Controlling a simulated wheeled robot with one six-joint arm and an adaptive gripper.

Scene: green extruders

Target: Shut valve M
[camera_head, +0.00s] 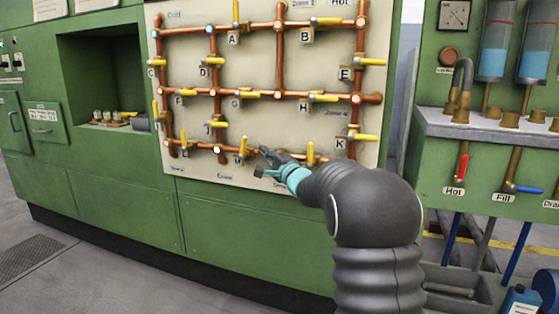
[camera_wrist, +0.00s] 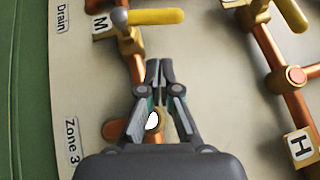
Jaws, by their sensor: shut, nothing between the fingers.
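Valve M is on the bottom copper pipe of the panel. In the wrist view its yellow handle (camera_wrist: 155,16) sticks out to the right, crosswise to the pipe, beside the M label (camera_wrist: 102,25). In the head view the handle (camera_head: 242,146) stands upright, just left of my gripper (camera_head: 262,150). In the wrist view my gripper (camera_wrist: 160,66) is shut and empty. Its fingertips are over or near the pipe below the valve and apart from the handle. The gripper hides part of the pipe and a white disc (camera_wrist: 152,122) on it.
Other pipes and yellow-handled valves surround it on the pale panel (camera_head: 250,70), including the one by the H label (camera_wrist: 302,144). Another yellow handle (camera_head: 310,152) stands right of my gripper. A sink unit (camera_head: 480,125) is at the right. Floor is clear at left.

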